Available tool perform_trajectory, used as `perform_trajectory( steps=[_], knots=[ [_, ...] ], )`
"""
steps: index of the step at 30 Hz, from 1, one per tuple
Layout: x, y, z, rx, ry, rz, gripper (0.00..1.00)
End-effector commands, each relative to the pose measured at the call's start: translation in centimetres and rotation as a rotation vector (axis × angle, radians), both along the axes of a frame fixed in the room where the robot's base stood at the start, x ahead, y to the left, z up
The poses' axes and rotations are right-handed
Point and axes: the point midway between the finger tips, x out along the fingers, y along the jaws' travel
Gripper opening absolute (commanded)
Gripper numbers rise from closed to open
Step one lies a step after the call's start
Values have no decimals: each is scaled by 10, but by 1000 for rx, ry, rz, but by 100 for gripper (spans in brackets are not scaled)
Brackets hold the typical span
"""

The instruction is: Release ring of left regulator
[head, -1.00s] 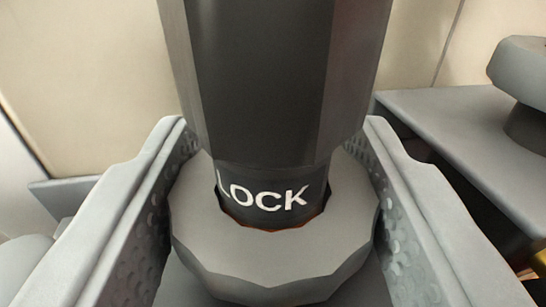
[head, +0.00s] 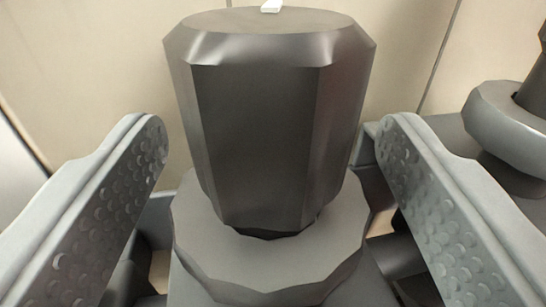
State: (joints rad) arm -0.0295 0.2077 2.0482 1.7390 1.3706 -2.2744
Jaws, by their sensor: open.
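The regulator in front of me has a dark grey faceted knob (head: 262,125) with a small white mark on its top. A lighter grey ring (head: 330,262) sits around its base. No lettering shows between knob and ring. My gripper (head: 272,135) is open, with one studded finger on each side of the knob. Gaps show between both fingers and the knob. The fingertips are above the ring, around the knob's mid-height, and hold nothing.
Another regulator with a grey ring (head: 500,125) and a dark knob stands at the right edge, behind my right finger. A beige panelled wall (head: 90,70) is behind. Grey structure shows below the ring.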

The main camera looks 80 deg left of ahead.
Motion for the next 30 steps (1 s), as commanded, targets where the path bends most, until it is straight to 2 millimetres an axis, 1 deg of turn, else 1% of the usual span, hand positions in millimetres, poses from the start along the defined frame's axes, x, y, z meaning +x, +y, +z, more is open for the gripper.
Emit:
perform_trajectory(
  steps=[5, 8, 13, 18, 24, 30],
  knots=[
    [-1, -7, -1, -1, 0, -1, 70],
    [-4, -19, -1, 0, 1, -1, 70],
    [-10, -45, -1, 0, 1, -2, 70],
    [-14, -64, 0, 0, 0, -2, 70],
    [-17, -73, 0, 0, 0, 0, 70],
    [-17, -73, 0, 0, 0, 0, 70]
  ],
)
